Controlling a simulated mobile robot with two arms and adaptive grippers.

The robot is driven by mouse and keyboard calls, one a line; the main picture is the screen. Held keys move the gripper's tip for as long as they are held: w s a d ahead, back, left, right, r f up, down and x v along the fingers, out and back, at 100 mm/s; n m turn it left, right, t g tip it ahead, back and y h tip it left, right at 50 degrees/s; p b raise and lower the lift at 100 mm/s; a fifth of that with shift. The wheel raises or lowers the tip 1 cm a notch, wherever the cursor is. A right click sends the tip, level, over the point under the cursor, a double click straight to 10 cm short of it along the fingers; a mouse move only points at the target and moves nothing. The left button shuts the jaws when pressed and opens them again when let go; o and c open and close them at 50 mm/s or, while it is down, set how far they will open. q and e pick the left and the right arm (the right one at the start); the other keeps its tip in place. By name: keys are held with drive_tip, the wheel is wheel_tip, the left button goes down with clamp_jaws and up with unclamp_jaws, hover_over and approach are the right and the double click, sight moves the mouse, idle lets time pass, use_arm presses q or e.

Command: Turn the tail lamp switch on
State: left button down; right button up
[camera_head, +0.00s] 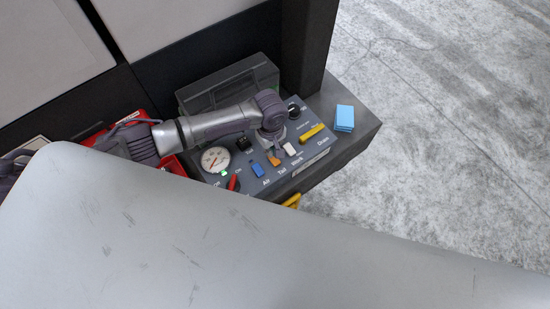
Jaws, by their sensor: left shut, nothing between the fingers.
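The control panel (313,144) carries labelled switches and a round gauge. The tail lamp switch, an orange rocker (275,160) above the "Tail" label, sits between a blue switch (257,170) marked "Air" and a white switch (290,149). Whether the orange rocker is on or off is too small to tell. My left gripper (277,152) is shut and empty, pointing down just above the orange rocker. I cannot tell whether the fingertips touch it. My right gripper is not in view.
The gauge (215,159), a red lever (234,182), a yellow lever (311,133) and a black knob (294,108) are close by. A light blue block (345,118) lies at the right. A large scratched grey surface (200,235) fills the foreground and hides the panel's lower left.

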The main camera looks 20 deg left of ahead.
use_arm(q)
drive_tip(key=shift+f+b, duration=0.3)
drive_tip(key=shift+f, duration=0.35)
idle(0.4)
wheel_tip(320, 180, up, 7)
drive_tip(key=p, duration=0.8)
drive_tip(key=shift+r+p, duration=0.1)
drive_tip(key=shift+p, duration=0.2)
